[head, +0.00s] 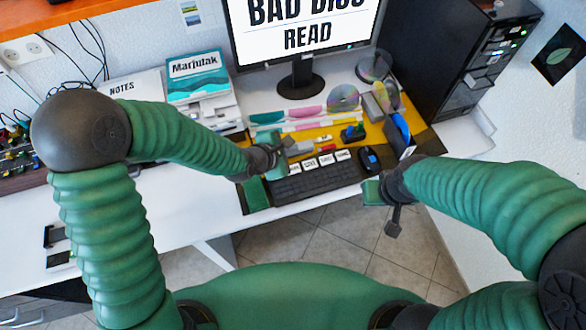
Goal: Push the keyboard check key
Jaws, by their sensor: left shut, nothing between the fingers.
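The black keyboard (312,182) lies on the desk below the monitor. A row of several white labelled keys (325,160) runs along its far edge; their labels are too small to read, so I cannot tell which is the check key. My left gripper (280,152) is shut and empty at the left end of that key row, above or beside it; I cannot tell if it touches. My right gripper (378,192) is near the desk's front edge, right of the keyboard, and its finger gap is not clear. The monitor (303,35) reads "BAD DISC READ".
A dark mouse (370,160) sits right of the keyboard. Discs (343,98) and small tools lie behind it. A book stack (198,80) stands at the left, a black computer tower (455,60) at the right.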

